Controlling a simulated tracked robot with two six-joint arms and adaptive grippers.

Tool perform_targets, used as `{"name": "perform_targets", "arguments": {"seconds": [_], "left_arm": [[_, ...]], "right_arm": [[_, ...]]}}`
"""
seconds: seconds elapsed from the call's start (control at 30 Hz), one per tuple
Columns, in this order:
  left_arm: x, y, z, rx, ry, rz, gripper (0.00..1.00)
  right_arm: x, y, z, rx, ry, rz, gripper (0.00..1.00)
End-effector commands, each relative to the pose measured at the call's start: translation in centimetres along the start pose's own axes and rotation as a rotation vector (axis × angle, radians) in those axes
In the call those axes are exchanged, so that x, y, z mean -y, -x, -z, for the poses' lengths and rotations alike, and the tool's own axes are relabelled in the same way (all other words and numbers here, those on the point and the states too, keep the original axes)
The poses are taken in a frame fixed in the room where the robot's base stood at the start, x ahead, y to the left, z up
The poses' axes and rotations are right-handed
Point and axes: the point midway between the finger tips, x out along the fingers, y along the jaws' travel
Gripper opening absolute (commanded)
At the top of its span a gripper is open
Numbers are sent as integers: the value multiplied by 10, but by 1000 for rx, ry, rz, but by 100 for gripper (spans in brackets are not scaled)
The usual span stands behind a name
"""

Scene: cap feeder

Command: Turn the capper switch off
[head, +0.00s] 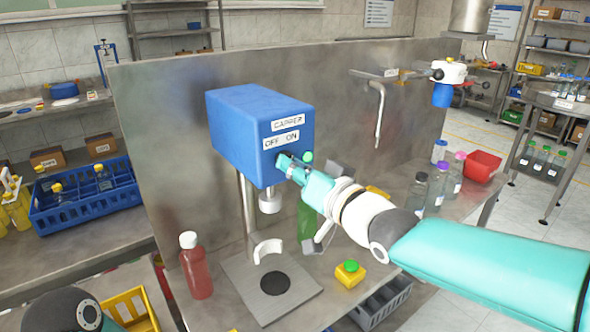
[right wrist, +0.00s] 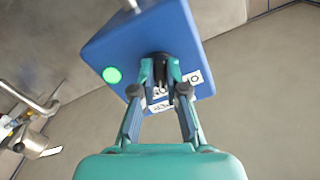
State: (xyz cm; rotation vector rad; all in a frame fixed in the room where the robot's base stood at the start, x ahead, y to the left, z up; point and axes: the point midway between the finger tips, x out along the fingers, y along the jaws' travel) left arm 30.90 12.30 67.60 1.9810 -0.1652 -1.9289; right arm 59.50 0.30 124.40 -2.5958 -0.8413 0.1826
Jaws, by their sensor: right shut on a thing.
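The blue capper box (head: 232,125) stands on a post above the steel table, with a CAPPER label and an OFF ON label (head: 281,140) on its front. My right gripper (head: 284,162) reaches the front face below the OFF ON label. In the right wrist view my right gripper (right wrist: 160,72) is shut on the dark capper switch (right wrist: 160,57), which is mostly hidden between the fingertips. I cannot tell which way the switch points. A round green light (right wrist: 112,75) shows on the box face to the left of the fingers. My left gripper is out of view.
Below the box are a base plate (head: 306,290) and a red bottle with a white cap (head: 196,268). A yellow box with a green button (head: 350,274) sits to the right. A green bottle (head: 305,222) stands behind my right wrist. Several bottles and a red bin (head: 482,166) stand farther right.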

Motion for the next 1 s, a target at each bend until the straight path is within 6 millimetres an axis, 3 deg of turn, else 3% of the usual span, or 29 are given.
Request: {"name": "perform_targets", "arguments": {"seconds": [0.4, 1.0], "left_arm": [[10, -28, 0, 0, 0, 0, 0], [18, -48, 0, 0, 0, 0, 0]], "right_arm": [[-3, 0, -3, 0, 338, -2, 0], [-2, 0, -1, 2, 842, -2, 0]]}}
